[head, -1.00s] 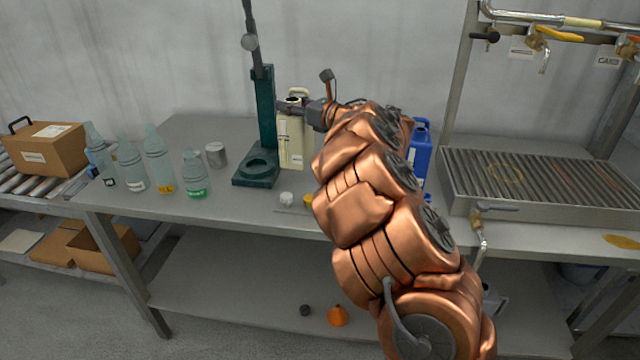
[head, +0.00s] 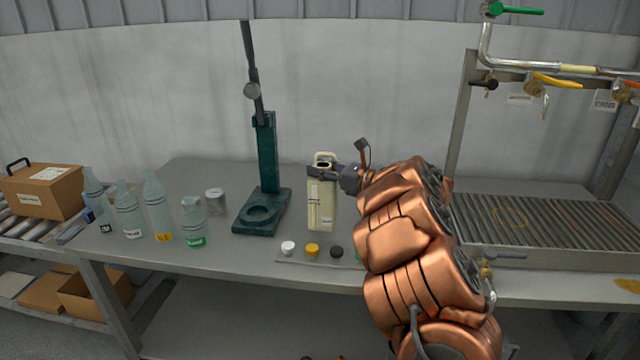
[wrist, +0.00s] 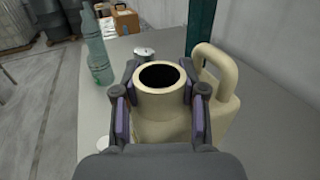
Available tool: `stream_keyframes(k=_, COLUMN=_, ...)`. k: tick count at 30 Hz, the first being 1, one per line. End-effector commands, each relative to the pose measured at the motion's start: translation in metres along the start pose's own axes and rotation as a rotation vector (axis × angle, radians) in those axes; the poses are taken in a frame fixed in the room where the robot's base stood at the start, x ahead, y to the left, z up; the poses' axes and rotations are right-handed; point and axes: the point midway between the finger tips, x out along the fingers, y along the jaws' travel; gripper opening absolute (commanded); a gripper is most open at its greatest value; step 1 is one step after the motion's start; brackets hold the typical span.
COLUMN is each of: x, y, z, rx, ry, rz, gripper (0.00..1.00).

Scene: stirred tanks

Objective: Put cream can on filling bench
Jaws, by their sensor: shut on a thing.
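The cream can (head: 322,212) is an upright, pale rectangular jug with a handle and an open mouth. My gripper (head: 322,173) is shut around its neck from the right. In the wrist view the can (wrist: 165,130) shows its round dark opening between the two fingers, its handle to the right. The can is over the middle of the grey bench (head: 225,248), right of the green stand; I cannot tell whether its bottom touches the top.
The green stand (head: 262,212) is left of the can. Several clear bottles (head: 158,210) and a metal tin (head: 215,201) stand further left. Small caps, white (head: 288,248), yellow (head: 312,250) and dark (head: 337,252), lie in front. A slatted drain tray (head: 545,232) is at the right.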

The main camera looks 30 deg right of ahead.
Motion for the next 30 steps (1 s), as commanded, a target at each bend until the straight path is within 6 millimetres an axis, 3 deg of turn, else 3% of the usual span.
stream_keyframes(k=13, x=0.002, y=0.001, z=-0.036, rx=-0.002, ry=-0.004, rz=0.003, gripper=0.00)
stream_keyframes(k=30, x=0.002, y=0.001, z=-0.042, rx=-0.004, ry=-0.004, rz=0.003, gripper=0.00)
